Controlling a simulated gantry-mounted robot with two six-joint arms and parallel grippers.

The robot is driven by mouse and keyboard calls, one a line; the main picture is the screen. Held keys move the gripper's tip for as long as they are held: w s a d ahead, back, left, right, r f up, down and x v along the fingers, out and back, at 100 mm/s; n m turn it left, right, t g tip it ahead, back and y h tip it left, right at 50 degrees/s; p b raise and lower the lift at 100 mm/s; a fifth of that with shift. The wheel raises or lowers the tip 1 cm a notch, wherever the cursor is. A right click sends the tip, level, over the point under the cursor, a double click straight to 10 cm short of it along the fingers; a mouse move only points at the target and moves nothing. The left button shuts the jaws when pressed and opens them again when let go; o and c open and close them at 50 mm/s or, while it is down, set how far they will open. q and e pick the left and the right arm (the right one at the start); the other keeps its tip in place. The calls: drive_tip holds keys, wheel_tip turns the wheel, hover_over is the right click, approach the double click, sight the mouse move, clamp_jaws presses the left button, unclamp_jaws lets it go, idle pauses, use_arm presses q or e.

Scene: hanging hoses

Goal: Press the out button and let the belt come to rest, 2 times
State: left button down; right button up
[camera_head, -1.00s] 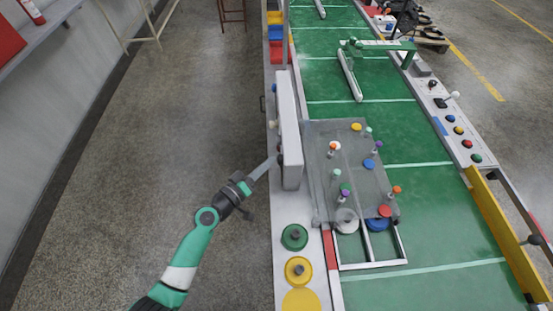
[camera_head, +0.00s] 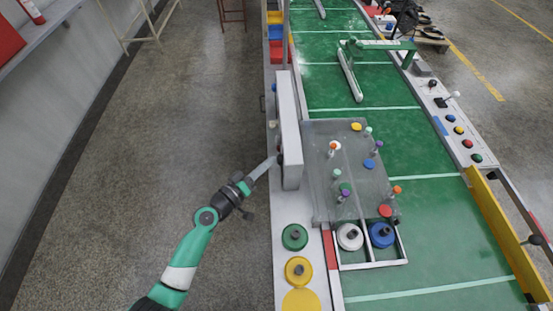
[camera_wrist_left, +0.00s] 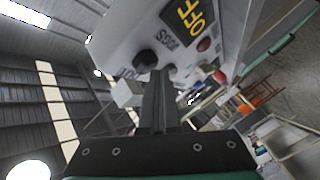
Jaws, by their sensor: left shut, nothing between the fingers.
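The grey control box (camera_head: 289,130) stands upright at the belt's left edge. In the left wrist view its face (camera_wrist_left: 150,25) shows an upside-down yellow OFF display (camera_wrist_left: 190,18), a black button (camera_wrist_left: 145,60) and a red one (camera_wrist_left: 204,45). A partly hidden label near the fingers seems to read OUT; the button by it is mostly covered. My left gripper (camera_head: 274,160) is shut and empty, its tips at the box's left face; contact cannot be told. The green belt (camera_head: 440,230) carries pale cross lines. My right gripper is not in view.
A clear plate (camera_head: 325,190) with coloured pegs lies over the belt. Just below it, a white disc (camera_head: 349,237) and a blue disc (camera_head: 382,235) sit in a white frame (camera_head: 372,267). Green, yellow round knobs (camera_head: 294,237) line the near left ledge.

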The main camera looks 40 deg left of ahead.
use_arm(q)
drive_tip(key=shift+s+a, duration=0.4)
drive_tip(key=shift+a, duration=0.05)
drive_tip(key=s+a+b, duration=0.1)
drive_tip(key=s+a, duration=0.2)
drive_tip(key=shift+s+a+b, duration=0.1)
drive_tip(key=shift+a+b, duration=0.2)
drive_tip(key=shift+a, duration=0.1)
idle(3.0)
